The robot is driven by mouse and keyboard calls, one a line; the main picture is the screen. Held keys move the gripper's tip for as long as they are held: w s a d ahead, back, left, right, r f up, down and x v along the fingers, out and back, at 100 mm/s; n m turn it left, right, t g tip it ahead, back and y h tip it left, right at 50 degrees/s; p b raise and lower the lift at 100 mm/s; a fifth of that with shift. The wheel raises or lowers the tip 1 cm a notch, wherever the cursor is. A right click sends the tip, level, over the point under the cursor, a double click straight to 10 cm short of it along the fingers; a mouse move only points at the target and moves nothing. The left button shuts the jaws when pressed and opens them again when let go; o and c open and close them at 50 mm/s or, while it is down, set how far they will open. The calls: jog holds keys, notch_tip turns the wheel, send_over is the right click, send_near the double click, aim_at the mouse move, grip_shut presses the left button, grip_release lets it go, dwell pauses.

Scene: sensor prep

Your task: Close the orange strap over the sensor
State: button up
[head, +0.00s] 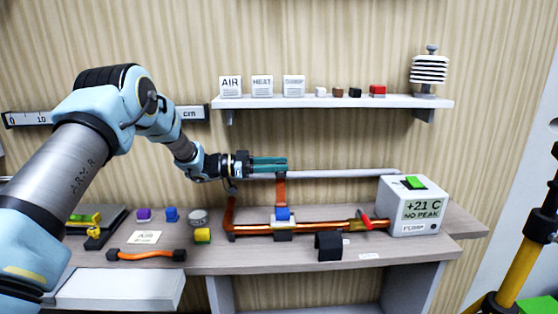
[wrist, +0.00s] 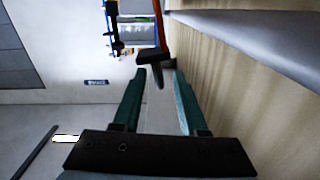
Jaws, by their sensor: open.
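The orange strap (head: 280,190) stands upright in the head view, rising behind the blue sensor (head: 283,214) and not lying over it. The sensor sits on a pale block on the copper-coloured pipe (head: 330,227). My gripper (head: 284,164) has teal fingers and is level with the strap's upper end. In the wrist view my gripper (wrist: 157,72) is open with nothing clearly between its fingers. An orange strip, likely the strap (wrist: 159,22), ends in a dark tab (wrist: 154,57) just beyond the fingertips. Whether a finger touches it, I cannot tell.
A grey pipe (head: 340,174) runs behind my gripper to a white meter box (head: 414,212) reading +21 C. A red lever (head: 366,219) and a black sleeve (head: 328,246) are nearby. An orange cable (head: 147,254) lies on the bench at left. A shelf (head: 335,102) hangs above.

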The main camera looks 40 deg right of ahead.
jog(key=shift+s+d, duration=0.15)
jog(key=shift+d, duration=0.1)
grip_shut()
dwell(1.4)
